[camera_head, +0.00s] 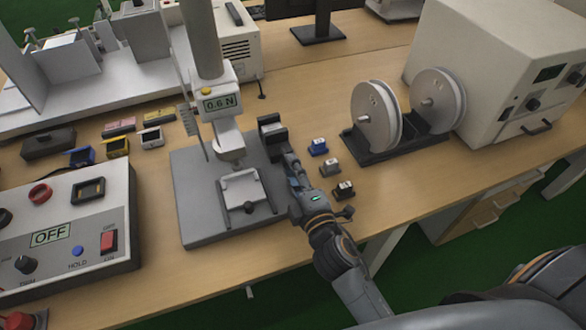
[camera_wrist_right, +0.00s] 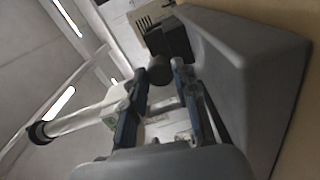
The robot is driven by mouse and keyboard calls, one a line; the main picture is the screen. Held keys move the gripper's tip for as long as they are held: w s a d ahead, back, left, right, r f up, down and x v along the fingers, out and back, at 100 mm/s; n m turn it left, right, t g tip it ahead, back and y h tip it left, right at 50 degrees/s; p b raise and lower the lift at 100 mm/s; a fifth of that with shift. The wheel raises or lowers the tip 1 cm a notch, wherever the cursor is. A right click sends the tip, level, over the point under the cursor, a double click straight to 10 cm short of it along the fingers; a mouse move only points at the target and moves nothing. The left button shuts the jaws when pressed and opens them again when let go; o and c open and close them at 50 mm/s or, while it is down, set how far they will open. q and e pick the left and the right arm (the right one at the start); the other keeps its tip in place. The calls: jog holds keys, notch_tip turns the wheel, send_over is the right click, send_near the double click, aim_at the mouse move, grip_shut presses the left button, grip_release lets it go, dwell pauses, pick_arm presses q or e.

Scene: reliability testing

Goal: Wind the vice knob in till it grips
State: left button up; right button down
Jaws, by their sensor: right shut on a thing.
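The vice (camera_head: 271,133) is a small dark block with a pale jaw part, at the back right of the grey tester base. In the right wrist view the vice (camera_wrist_right: 172,40) lies just beyond my fingertips. Its dark round knob (camera_wrist_right: 160,69) is between the fingers. My right gripper (camera_head: 286,158) reaches the vice from the front; in the wrist view the gripper (camera_wrist_right: 162,76) is shut on the knob. The knob is hidden by the gripper in the head view, and the gap between the jaws cannot be made out. My left gripper is not in view.
The force tester (camera_head: 215,85) reads 0.6 N; its grey base (camera_head: 195,205) lies under my gripper's left side. Several small labelled blocks, one blue (camera_head: 318,147), stand right of my gripper. Twin white reels (camera_head: 377,115) are farther right. A control box (camera_head: 60,230) reads OFF.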

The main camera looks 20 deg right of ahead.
jog(key=c, duration=1)
grip_release()
jog(key=shift+s, duration=0.15)
jog(key=shift+s+d, duration=0.15)
jog(key=shift+s, duration=3.5)
